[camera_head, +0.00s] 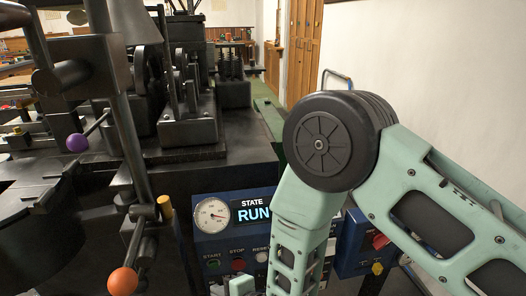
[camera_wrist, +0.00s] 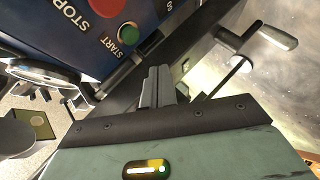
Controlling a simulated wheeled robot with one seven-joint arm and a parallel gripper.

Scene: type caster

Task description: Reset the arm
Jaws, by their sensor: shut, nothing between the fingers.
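My gripper (camera_wrist: 158,80) shows in the wrist view with its grey fingers closed together and nothing between them. It is near a blue control panel (camera_wrist: 70,40), close to the green START button (camera_wrist: 128,34) and the red STOP button (camera_wrist: 106,8). I cannot tell whether the fingertips touch the panel. In the head view my pale green arm is bent at a large black joint and reaches down in front of the control panel (camera_head: 207,246), whose screen (camera_head: 254,218) reads STATE RUN. The fingers are not clearly visible in the head view.
A dark type-casting machine (camera_head: 185,125) fills the left side, with levers ending in an orange knob (camera_head: 122,281) and a purple knob (camera_head: 77,142). A pale wall (camera_head: 430,70) stands on the right, with wooden doors (camera_head: 304,45) behind. Open space lies above my arm.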

